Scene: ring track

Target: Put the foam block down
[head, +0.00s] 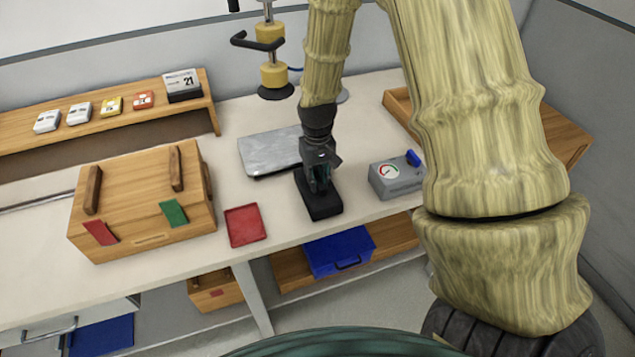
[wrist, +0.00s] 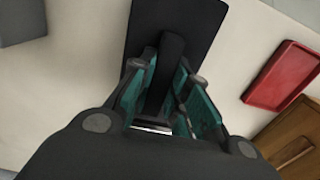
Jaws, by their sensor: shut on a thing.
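My gripper (head: 319,184) points down over the front part of the white bench and is shut on a narrow dark upright piece, which I take to be the foam block (wrist: 171,60). In the wrist view the teal-lined fingers of my gripper (wrist: 170,85) stand on both sides of it. Directly below is a wider black rectangular slab (head: 323,207), also in the wrist view (wrist: 205,18). I cannot tell whether the narrow piece and the slab are one body, or whether they only touch. The fingers hide part of the held piece.
A red tray (head: 245,226) lies to the left, beside a wooden box (head: 140,205). A grey metal plate (head: 270,152) lies behind to the left. A grey gauge box (head: 397,178) stands to the right. The bench's front edge is close to the slab.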

